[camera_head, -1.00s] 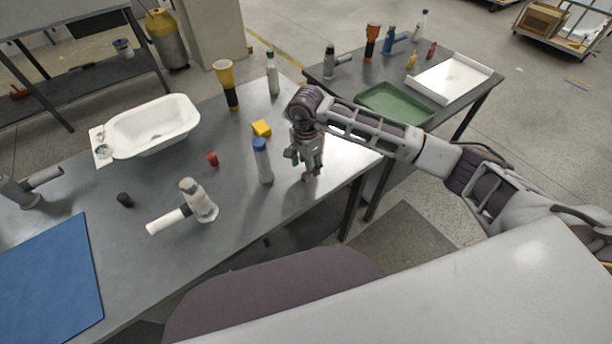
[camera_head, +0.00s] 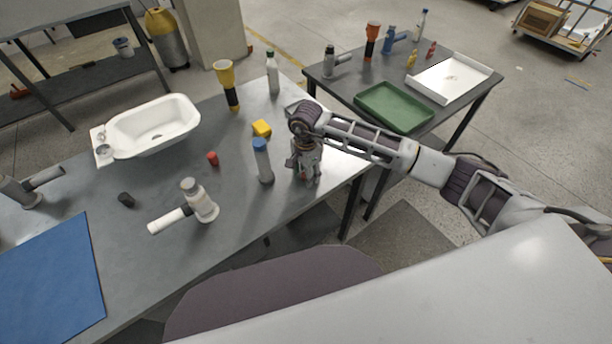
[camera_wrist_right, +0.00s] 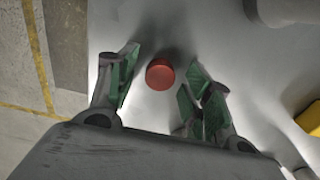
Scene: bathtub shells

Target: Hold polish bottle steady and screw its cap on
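A small red cap (camera_wrist_right: 160,74) lies on the grey table between the open fingers of my right gripper (camera_wrist_right: 163,58), with a gap on both sides. In the head view my right gripper (camera_head: 305,182) points down near the table's right edge and hides this cap. Just left of it stands a grey bottle with a blue top (camera_head: 262,161). A pale bottle with a dark green top (camera_head: 272,72) stands farther back. I cannot tell which one is the polish bottle. Another red cap-like piece (camera_head: 212,158) and a black one (camera_head: 126,200) lie further left. My left gripper is not in view.
A yellow block (camera_head: 261,128), a yellow-and-black flashlight-like item (camera_head: 228,86), a white basin (camera_head: 155,122) and a grey tool with a white handle (camera_head: 198,203) occupy the table. A blue mat (camera_head: 50,275) lies front left. A second table holds a green tray (camera_head: 394,107).

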